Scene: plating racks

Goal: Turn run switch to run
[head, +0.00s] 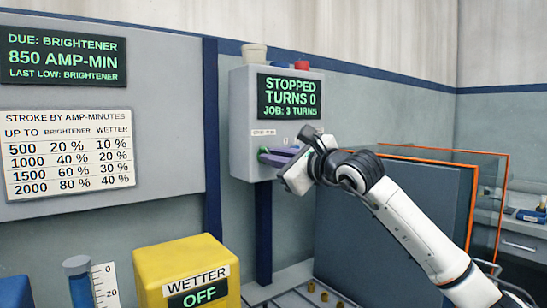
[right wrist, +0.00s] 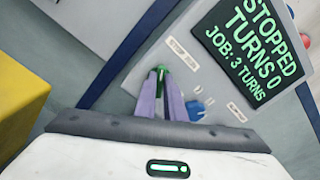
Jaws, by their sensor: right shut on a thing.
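The grey control box (head: 243,100) stands on a dark blue post. Its screen (head: 289,97) reads STOPPED, TURNS 0, JOB: 3 TURNS. The run switch (right wrist: 162,60) shows as a small green piece at the tips of my right gripper (right wrist: 162,75), below a small white label (right wrist: 183,50). My right gripper also shows in the head view (head: 266,156), at the lower front of the box. Its purple fingers are shut on the switch and hide most of it, so I cannot tell its exact angle. My left gripper is not in view.
A blue part (right wrist: 195,110) sits on the box beside the fingers. A red part (head: 301,65) and a pale cup (head: 254,53) are on top. A yellow WETTER unit (head: 185,262), reading OFF, stands below left. An orange-framed enclosure (head: 474,205) is at right.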

